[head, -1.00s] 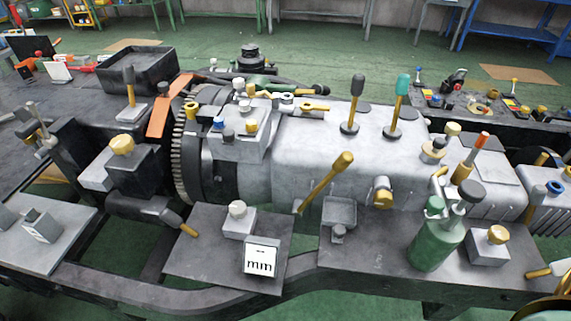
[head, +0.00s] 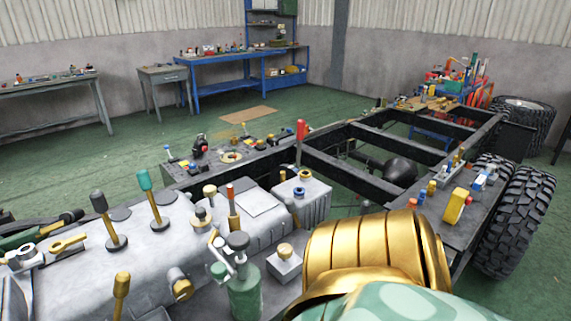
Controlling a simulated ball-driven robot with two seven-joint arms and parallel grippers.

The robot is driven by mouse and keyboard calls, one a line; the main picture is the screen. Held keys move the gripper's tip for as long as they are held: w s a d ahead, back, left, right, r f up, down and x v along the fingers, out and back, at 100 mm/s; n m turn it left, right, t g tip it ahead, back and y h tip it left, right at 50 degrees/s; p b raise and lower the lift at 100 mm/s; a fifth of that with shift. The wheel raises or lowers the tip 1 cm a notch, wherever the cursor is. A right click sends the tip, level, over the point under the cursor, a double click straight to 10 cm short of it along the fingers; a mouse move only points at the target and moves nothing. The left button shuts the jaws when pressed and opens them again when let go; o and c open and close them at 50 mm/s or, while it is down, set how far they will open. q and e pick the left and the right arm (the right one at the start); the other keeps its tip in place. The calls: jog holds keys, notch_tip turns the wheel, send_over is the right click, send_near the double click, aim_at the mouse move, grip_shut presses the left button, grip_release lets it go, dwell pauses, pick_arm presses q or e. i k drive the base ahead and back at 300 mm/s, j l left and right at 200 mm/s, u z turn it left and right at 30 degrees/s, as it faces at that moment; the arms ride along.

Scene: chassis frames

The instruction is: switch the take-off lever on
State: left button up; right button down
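Several levers stand on the grey gearbox housing (head: 160,250), and I cannot tell by a label which is the take-off lever. One lever with a black knob (head: 98,203) and one with a teal knob (head: 145,181) stand side by side on its top. A lever with a red grip (head: 301,131) stands upright behind the ribbed grey box (head: 302,200). A shorter lever with an orange tip (head: 231,195) is on the housing nearer to me. Neither of my grippers is in view. A gold-banded part of my arm fills the lower right and hides part of the frame.
A green can (head: 243,290) stands in front of the housing. Dark chassis rails (head: 350,180) run back to the right, with large tyres (head: 519,215) beside them. A yellow part (head: 455,207) lies on the right rail. Blue workbenches (head: 232,68) stand along the wall, with open green floor before them.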

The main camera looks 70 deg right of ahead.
aim_at(291, 207)
jog(key=z, duration=2.35)
